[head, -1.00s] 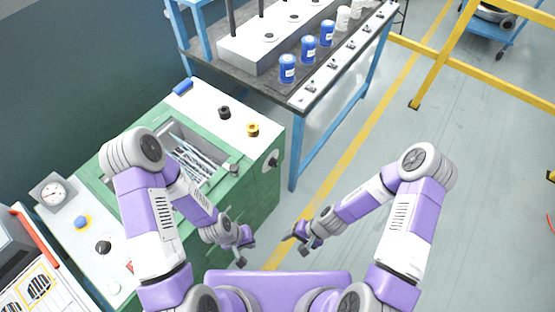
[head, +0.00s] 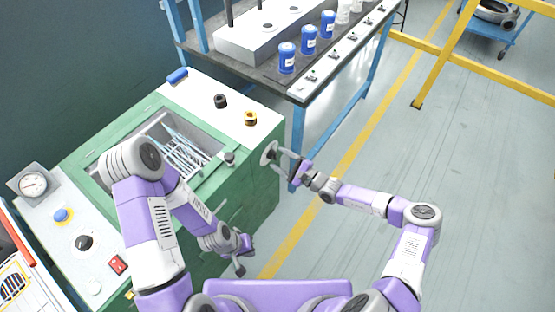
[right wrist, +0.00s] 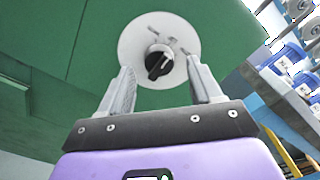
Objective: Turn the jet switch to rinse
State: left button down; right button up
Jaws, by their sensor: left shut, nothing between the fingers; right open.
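The jet switch (right wrist: 158,65) is a black knob on a round white dial plate on the green machine's side face. In the right wrist view its grip bar is tilted, with small label marks above and right of it, too small to read. In the head view the dial plate (head: 268,153) shows, but the knob is hard to make out. My right gripper (head: 285,161) is open in front of the dial, its fingers (right wrist: 160,82) either side of the knob in the picture; contact is not visible. My left gripper (head: 243,258) is shut and empty, low beside the machine's front.
The floor to the right is clear up to a yellow rail (head: 445,65).

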jog(key=shift+x, duration=0.95)
jog(key=c, duration=1)
jog(key=shift+c, duration=0.2)
